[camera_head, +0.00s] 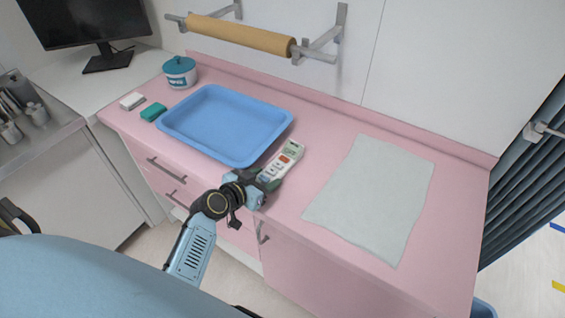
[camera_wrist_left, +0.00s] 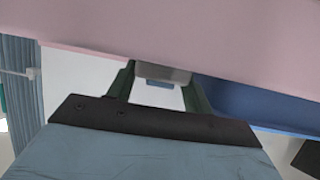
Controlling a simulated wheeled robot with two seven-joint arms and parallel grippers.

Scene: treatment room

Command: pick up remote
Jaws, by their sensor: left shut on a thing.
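The remote (camera_head: 288,153) is pale grey-white with a small display and orange and other buttons. In the head view it lies beside the right edge of the blue tray, over the pink counter. My left gripper (camera_head: 271,180) is shut on its near end. In the left wrist view the left gripper (camera_wrist_left: 160,85) shows its two dark fingers on either side of the remote's grey end (camera_wrist_left: 162,72). I cannot tell whether the remote touches the counter. My right gripper is not in view.
The blue tray (camera_head: 184,141) stands on the pink counter (camera_head: 310,115). A pale cloth (camera_head: 375,195) lies to the right. A lidded jar (camera_head: 180,73), a green block (camera_head: 153,111) and a white block (camera_head: 132,101) are at the left.

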